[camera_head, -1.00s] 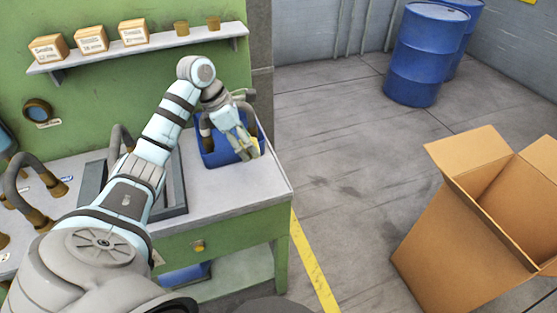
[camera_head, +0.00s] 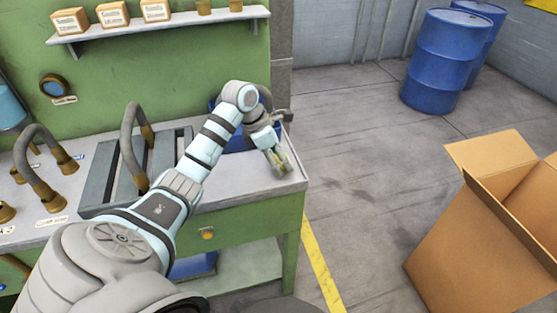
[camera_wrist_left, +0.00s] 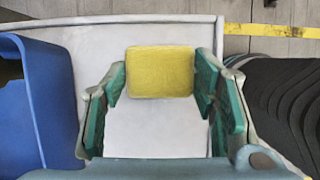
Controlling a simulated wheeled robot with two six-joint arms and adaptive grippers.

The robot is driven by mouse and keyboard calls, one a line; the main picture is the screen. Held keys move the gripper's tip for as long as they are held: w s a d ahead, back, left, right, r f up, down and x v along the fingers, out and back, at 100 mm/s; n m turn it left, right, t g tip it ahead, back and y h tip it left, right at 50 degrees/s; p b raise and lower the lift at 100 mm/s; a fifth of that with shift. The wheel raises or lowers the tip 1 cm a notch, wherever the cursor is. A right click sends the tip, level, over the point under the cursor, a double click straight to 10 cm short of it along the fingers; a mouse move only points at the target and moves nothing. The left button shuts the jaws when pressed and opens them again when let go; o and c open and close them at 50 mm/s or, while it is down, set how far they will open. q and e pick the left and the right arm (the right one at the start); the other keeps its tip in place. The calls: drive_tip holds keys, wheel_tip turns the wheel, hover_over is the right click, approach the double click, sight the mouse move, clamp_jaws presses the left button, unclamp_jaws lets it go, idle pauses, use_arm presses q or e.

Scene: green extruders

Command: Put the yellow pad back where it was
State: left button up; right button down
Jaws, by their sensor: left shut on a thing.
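The yellow pad (camera_wrist_left: 160,72) is between the two green-padded fingers of my left gripper (camera_wrist_left: 160,82) in the left wrist view. The fingers are shut on its sides, and the light worktop (camera_wrist_left: 155,130) shows below it. In the head view my left gripper (camera_head: 281,162) points down over the front right corner of the bench, in front of the blue bin (camera_head: 213,106). The pad is hard to make out there. The bin is partly hidden by my arm; its wall also shows at the left of the wrist view (camera_wrist_left: 45,100). My right gripper is not in view.
A grey frame (camera_head: 100,190) and curved hoses (camera_head: 133,140) stand on the bench left of my arm. A shelf (camera_head: 165,30) with small boxes hangs above. An open cardboard box (camera_head: 470,240) and blue barrels (camera_head: 437,65) stand on the floor at right.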

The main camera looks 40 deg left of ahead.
use_arm(q)
drive_tip(key=shift+f, duration=0.3)
drive_tip(key=shift+w+a+f, duration=0.1)
drive_tip(key=shift+w+f, duration=0.1)
drive_tip(key=shift+f, duration=0.05)
drive_tip(key=o, duration=1.1)
drive_tip(key=shift+s+r, duration=0.1)
drive_tip(key=shift+r, duration=0.2)
drive_tip(key=v, duration=1.1)
drive_tip(key=shift+s+r+p, duration=0.1)
drive_tip(key=shift+r+p, duration=0.2)
drive_tip(key=shift+r, duration=0.1)
drive_tip(key=shift+a, duration=0.1)
